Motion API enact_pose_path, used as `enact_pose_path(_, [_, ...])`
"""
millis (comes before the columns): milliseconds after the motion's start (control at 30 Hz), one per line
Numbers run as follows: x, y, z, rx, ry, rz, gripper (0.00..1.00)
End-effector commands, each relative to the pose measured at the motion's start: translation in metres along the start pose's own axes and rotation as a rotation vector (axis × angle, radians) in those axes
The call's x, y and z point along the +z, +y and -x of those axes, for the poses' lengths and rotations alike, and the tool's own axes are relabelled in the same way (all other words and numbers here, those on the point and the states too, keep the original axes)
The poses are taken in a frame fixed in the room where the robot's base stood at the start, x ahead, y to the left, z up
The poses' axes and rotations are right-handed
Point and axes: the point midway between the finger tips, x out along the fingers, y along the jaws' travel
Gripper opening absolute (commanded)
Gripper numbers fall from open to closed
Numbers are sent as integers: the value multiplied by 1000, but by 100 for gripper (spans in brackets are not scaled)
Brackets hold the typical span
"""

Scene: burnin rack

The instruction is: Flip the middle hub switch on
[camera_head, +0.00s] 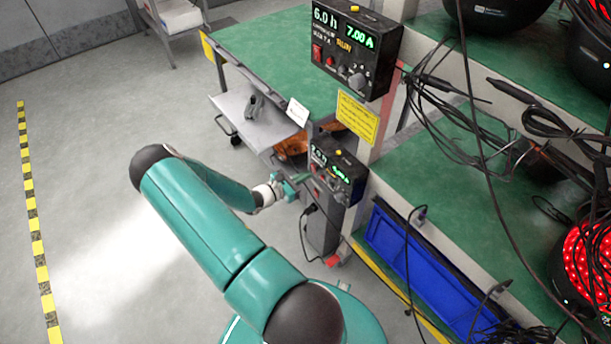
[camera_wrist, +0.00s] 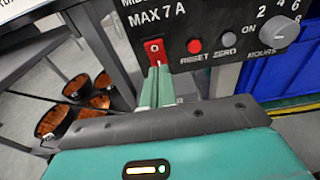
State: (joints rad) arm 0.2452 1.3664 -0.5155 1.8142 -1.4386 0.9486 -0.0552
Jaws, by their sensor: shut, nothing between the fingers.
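The lower black control box (camera_head: 337,172) is on the rack post in the head view, its green display lit. In the wrist view its panel (camera_wrist: 215,50) reads "MAX 7 A" and carries a red rocker switch (camera_wrist: 153,46) with white marks. My gripper (camera_wrist: 158,70) is shut and empty. Its green fingertips are right at the lower part of the switch and partly cover it; I cannot tell if they touch. In the head view my gripper (camera_head: 300,179) is at the left side of this box. The switch's tilt is unclear.
An upper control box (camera_head: 355,50) with a lit display is above. On the lower panel, a red RESET button (camera_wrist: 194,45), a grey ZERO button (camera_wrist: 228,40) and a grey HOURS knob (camera_wrist: 286,31) are right of the switch. Cables hang at right; a blue bin (camera_head: 420,275) is below.

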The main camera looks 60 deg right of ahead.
Motion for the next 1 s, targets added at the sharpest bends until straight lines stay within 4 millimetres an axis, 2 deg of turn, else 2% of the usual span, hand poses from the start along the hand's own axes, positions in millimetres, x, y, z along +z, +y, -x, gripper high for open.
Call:
enact_pose_path(533, [-27,3,104,1,2,0,0])
enact_pose_path(700, [-31,3,119,-1,3,0,0])
enact_pose_path(1000, [-32,2,122,-2,2,0,0])
